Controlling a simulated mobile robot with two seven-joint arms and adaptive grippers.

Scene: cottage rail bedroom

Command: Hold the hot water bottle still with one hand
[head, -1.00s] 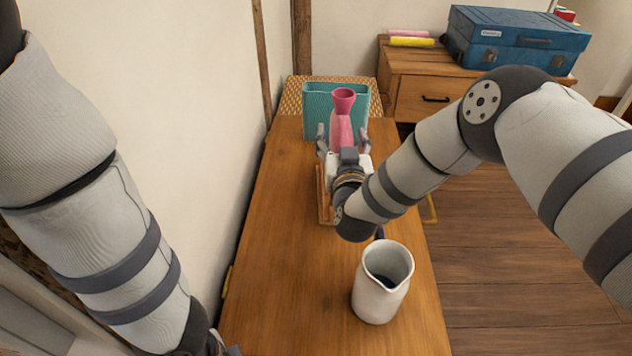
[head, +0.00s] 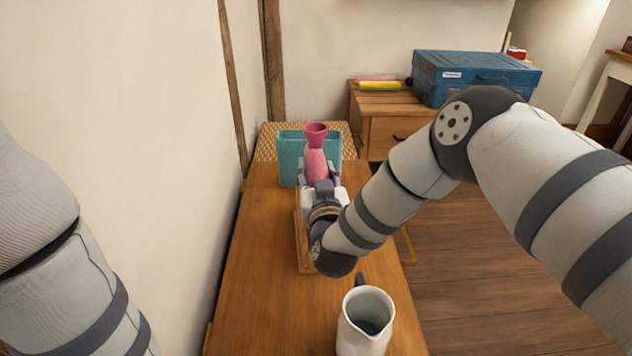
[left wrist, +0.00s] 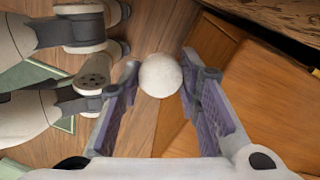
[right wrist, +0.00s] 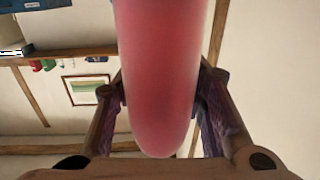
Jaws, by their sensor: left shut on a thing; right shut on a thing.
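The pink hot water bottle (head: 314,162), with a flared neck, stands upright toward the far end of the wooden table, in front of a teal holder. My right gripper (head: 320,180) is shut on its body from the near side. In the right wrist view the bottle (right wrist: 158,80) fills the space between the fingers of the right gripper (right wrist: 163,95). My left gripper (left wrist: 160,88) shows only in its wrist view, shut on a round white thing (left wrist: 160,72); what this is I cannot tell.
A white pitcher (head: 366,325) with dark contents stands at the near right of the table (head: 265,300). The teal holder (head: 291,158) is behind the bottle. A wooden stand (head: 302,255) lies under my right wrist. A cabinet with a blue case (head: 470,80) is at the back right.

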